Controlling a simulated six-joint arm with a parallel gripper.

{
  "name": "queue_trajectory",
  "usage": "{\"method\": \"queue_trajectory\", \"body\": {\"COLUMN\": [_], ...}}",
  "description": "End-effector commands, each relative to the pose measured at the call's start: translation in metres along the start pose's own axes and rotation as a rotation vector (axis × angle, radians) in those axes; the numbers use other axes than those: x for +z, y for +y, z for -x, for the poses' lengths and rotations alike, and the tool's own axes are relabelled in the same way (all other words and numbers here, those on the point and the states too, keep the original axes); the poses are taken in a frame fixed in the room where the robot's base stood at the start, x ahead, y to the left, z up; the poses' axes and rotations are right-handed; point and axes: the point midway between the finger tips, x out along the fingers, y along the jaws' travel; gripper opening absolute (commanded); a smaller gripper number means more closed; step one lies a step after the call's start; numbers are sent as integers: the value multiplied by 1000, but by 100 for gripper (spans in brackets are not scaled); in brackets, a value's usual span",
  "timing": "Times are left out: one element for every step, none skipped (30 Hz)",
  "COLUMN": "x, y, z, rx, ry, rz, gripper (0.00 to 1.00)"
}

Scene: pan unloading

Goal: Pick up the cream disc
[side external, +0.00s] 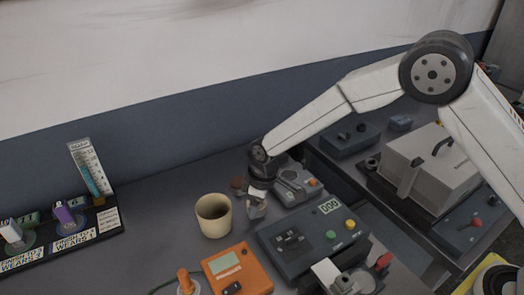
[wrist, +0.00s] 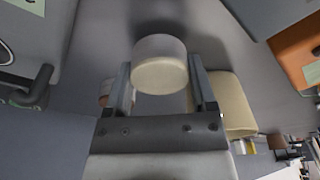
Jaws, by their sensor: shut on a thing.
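The cream disc (wrist: 160,68) is a short, thick round piece, seen between the two fingers in the wrist view. My gripper (wrist: 160,82) is shut on it, one finger at each side, and the disc sticks out past the fingertips. In the side view my gripper (side external: 256,208) points down just right of the beige cup, and I cannot clearly make out the disc there. I cannot tell how high the disc is above the table.
The beige cup (side external: 213,215) stands close to my gripper; it also shows in the wrist view (wrist: 236,105). A small brown piece (side external: 237,183) lies behind. A grey device (side external: 297,184), a dark control box (side external: 312,238) and an orange meter (side external: 238,270) stand nearby.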

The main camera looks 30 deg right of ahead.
Motion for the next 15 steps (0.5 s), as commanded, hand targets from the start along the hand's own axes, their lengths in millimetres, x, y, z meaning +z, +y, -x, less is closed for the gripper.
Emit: {"method": "queue_trajectory", "body": {"x": [-2, -2, -2, -3, -4, 0, 1, 3, 5, 7, 9, 12, 14, 16, 19], "y": [0, 0, 0, 0, 0, -2, -3, -4, -5, -6, -8, -9, -10, -12, -14], "z": [6, 9, 14, 18, 22, 25, 28, 31, 35, 39, 42, 48, 51, 56, 61], "rx": [1, 1, 1, 1, 1, 0, 0, 0, 0, 0, 0, 0, 0, 0, 0], "ry": [3, 2, 2, 3, 4, 1, 2, 2, 1, 2, 1, 3, 2, 2, 2], "rz": [0, 0, 0, 0, 0, 0, 0, 0, 0, 0, 0, 1, 1, 1, 1], "gripper": [4, 4, 4, 4, 4, 4, 4, 4, 4, 4, 4, 4, 4, 4, 4]}}
